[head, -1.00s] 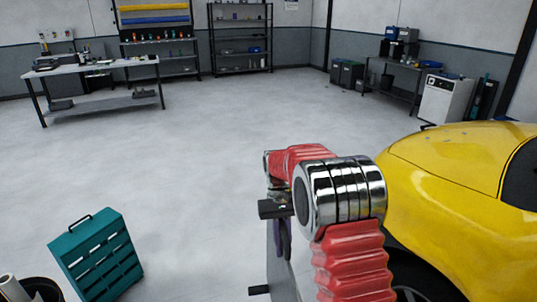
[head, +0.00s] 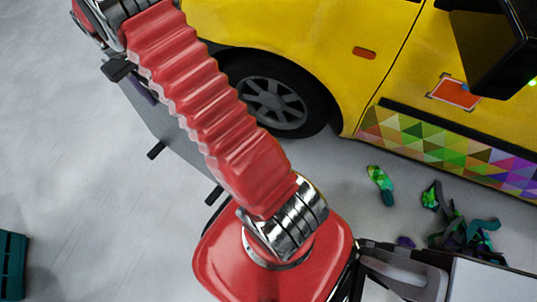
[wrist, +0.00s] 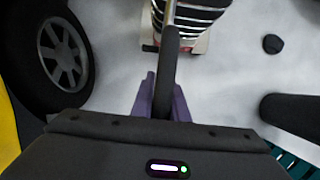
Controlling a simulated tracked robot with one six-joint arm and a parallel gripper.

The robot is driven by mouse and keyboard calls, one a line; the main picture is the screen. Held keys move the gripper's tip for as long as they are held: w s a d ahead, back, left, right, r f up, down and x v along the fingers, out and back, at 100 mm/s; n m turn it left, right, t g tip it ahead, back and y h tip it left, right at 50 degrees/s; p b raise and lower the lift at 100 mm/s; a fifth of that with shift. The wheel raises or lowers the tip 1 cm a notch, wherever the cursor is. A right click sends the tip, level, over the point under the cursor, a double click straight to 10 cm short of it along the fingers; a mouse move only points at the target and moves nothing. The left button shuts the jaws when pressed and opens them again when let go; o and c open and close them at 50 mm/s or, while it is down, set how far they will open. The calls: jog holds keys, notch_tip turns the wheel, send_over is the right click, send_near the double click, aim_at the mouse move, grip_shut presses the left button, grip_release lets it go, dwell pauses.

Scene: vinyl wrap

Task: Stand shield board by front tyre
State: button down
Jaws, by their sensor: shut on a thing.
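The shield board (head: 172,128) is a grey flat panel with black feet along its lower edge. In the head view it stands out to the left of my red arm, which hides much of it. The front tyre (head: 318,112) of the yellow car is to the right, behind my arm; it also shows at upper left in the wrist view (wrist: 80,92). My gripper (wrist: 162,98), with purple fingers, is shut on the board's dark upper part. In the head view the gripper is mostly hidden by the arm. I cannot tell whether the board's feet touch the floor.
The yellow car (head: 300,35) fills the upper right, with a patterned wrap strip (head: 440,145) on its sill. Wrap scraps (head: 465,230) lie on the floor near it. A teal crate-like stand (head: 12,265) is at far left. Floor between stand and board is clear.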

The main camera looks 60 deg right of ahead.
jog(key=s+d+f, duration=0.4)
jog(key=s+d, duration=0.2)
jog(key=d, duration=0.3)
jog(key=s+d+f, duration=0.4)
jog(key=s+d, duration=0.1)
jog(key=d, duration=0.5)
jog(key=s+d+f, duration=0.3)
jog(key=s+d, duration=0.3)
jog(key=d, duration=0.3)
jog(key=s+d+f+n, duration=0.1)
jog(key=s+d+f, duration=0.2)
jog(key=s, duration=0.6)
jog(key=s+d+f+n, duration=0.1)
jog(key=s+d+f, duration=0.2)
jog(key=s, duration=0.6)
jog(key=s+d+f+h, duration=0.1)
jog(key=s+d+f, duration=0.2)
jog(key=s+f, duration=0.3)
jog(key=s, duration=0.4)
jog(key=shift+d+n, duration=0.25)
jog(key=shift+n, duration=0.15)
jog(key=shift+s, duration=0.1)
jog(key=shift+f, duration=0.15)
jog(key=shift+f, duration=2.8)
